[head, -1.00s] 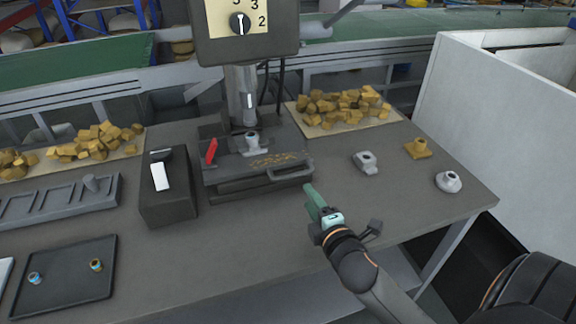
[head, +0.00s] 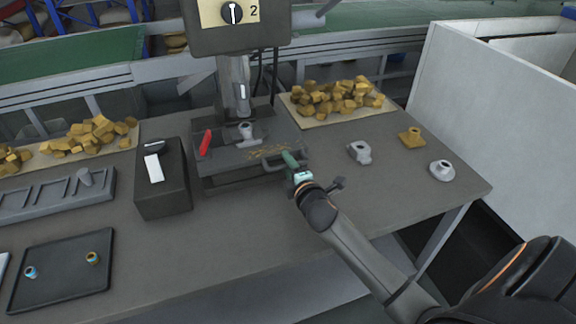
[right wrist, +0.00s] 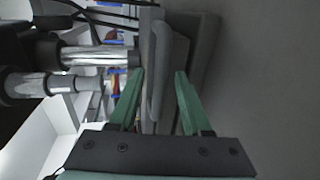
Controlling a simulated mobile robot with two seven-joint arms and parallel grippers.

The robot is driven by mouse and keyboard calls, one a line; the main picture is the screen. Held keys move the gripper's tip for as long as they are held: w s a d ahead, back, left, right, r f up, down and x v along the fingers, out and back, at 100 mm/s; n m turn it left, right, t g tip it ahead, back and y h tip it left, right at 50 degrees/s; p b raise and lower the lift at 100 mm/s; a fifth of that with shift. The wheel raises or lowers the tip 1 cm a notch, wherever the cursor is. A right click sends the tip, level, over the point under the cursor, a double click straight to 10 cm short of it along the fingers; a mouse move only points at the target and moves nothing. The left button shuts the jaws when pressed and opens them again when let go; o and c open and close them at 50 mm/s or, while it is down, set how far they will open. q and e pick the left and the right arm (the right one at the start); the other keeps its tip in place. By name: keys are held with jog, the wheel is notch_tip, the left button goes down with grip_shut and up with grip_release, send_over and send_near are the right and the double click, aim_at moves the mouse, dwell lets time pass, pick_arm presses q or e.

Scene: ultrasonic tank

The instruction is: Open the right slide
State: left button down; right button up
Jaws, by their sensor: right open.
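A dark machine base (head: 225,171) stands at the middle of the table under a drill-like column. Its sliding top (head: 224,160) has a bar handle (head: 272,166) at the front right, and the slide looks pushed in. My right gripper (head: 291,162) is at the right end of that handle, its green fingers pointing at it and partly hiding it. In the right wrist view the open green fingers (right wrist: 159,76) stand on either side of the grey handle bar (right wrist: 159,60). Whether they touch it I cannot tell. My left gripper is not in view.
A red lever (head: 205,142) and a grey clamped part (head: 246,131) sit on the machine. A black switch box (head: 163,195) stands to its left. Loose fittings (head: 360,152) lie to the right.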

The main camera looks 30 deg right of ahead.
grip_shut()
dwell(0.4)
dwell(1.1)
